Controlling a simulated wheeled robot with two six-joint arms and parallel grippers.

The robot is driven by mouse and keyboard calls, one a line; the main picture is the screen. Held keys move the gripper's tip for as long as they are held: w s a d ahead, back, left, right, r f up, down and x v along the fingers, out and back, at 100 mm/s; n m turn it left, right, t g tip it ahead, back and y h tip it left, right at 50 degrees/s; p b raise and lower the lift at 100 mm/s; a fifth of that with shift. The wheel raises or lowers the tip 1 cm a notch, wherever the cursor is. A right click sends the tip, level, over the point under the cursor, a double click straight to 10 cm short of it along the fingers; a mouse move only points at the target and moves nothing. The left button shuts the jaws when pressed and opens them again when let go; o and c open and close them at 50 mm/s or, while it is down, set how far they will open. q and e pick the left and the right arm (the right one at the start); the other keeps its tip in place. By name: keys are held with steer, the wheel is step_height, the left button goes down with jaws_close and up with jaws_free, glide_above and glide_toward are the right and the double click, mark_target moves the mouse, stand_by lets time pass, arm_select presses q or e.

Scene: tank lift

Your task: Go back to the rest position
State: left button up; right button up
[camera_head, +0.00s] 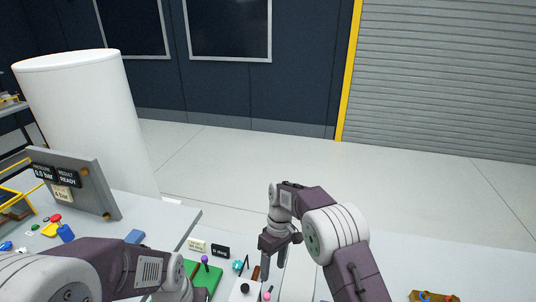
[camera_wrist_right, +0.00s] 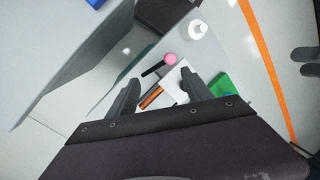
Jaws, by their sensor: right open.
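My right gripper (camera_head: 275,262) hangs above the table items in the head view, fingers pointing down. In the right wrist view its two fingers (camera_wrist_right: 163,95) are spread apart with nothing held between them. Beyond them lie a pink ball (camera_wrist_right: 170,59), a brown strip (camera_wrist_right: 152,97) and a green piece (camera_wrist_right: 220,85). My left arm (camera_head: 100,268) reaches in from the lower left of the head view. Its gripper is not visible.
A tilted grey panel (camera_head: 100,180) with black displays stands on the left table, before a large white cylinder (camera_head: 85,115). A green tray (camera_head: 205,278) lies between my arms. Open floor (camera_head: 400,190) lies beyond. A brown holder (camera_head: 432,297) sits at lower right.

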steer(key=s+d+r+m+t, duration=0.2)
steer(key=s+d+r+m, duration=0.1)
steer(key=d+r, duration=0.6)
steer(key=s+d+f+m+t, duration=0.1)
steer(key=s+d+f+m, duration=0.2)
steer(key=s, duration=0.3)
steer(key=s+d+f+m+t+h, duration=0.1)
steer(key=s+d+f+m, duration=0.2)
steer(key=s, duration=0.4)
steer(key=shift+s+d+f+m+b, duration=0.2)
steer(key=shift+d+m+b, duration=0.2)
steer(key=shift+b, duration=0.05)
steer(key=shift+s, duration=0.15)
